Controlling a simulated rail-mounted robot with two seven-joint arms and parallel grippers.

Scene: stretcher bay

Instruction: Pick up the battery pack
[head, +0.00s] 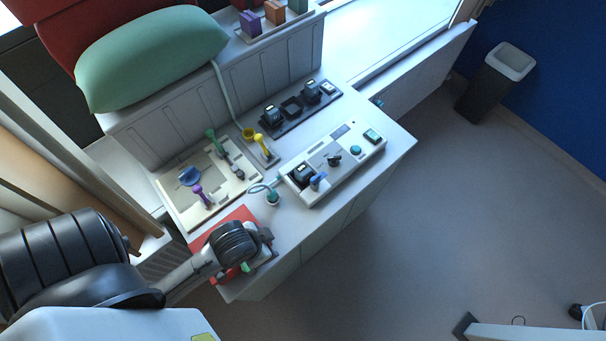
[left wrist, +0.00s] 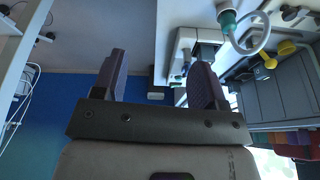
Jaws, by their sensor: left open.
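Several dark blocks look like battery packs, and I cannot tell which one the task means. Two stand in the black charging strip (head: 331,103) at the back of the counter: a left block (head: 272,115) and a right block (head: 311,92), with an empty-looking slot between them. Another dark block (head: 301,174) sits in the white device (head: 345,160), beside a blue lever. My left gripper (head: 262,255) is over the red mat at the counter's front left corner, apart from all of these. In the left wrist view its two fingers (left wrist: 160,82) are spread with nothing between them.
A beige tray (head: 222,205) with coloured-handled tools lies left of the device. A teal-based cable plug (head: 272,198) and a yellow piece (head: 262,143) stand nearby. A green pillow (head: 150,55) lies behind.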

